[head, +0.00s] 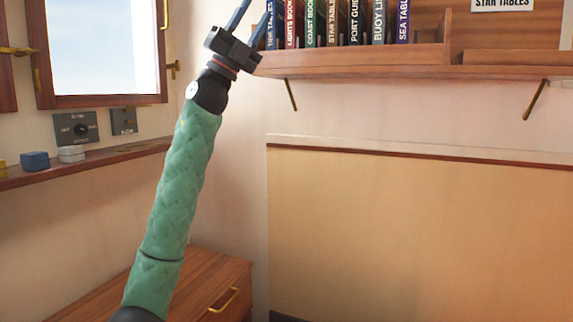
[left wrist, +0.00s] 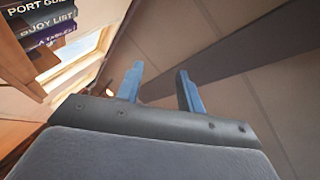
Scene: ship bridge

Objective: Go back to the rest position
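My left gripper (head: 252,18) is raised at the top of the head view, in front of the left end of the bookshelf. Its blue fingers stand apart with nothing between them; their tips reach the top edge of the picture. The left wrist view shows the same two fingers (left wrist: 160,88) spread and empty, facing the ceiling. My left arm, in a green quilted sleeve, rises from the bottom left. My right gripper is in neither view.
A wooden shelf (head: 400,68) holds a row of upright books (head: 334,22), close to the left gripper. A window (head: 100,45) and a ledge (head: 110,155) with small blocks are at left. A wooden drawer cabinet (head: 190,280) stands below. The wall area right of the arm is clear.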

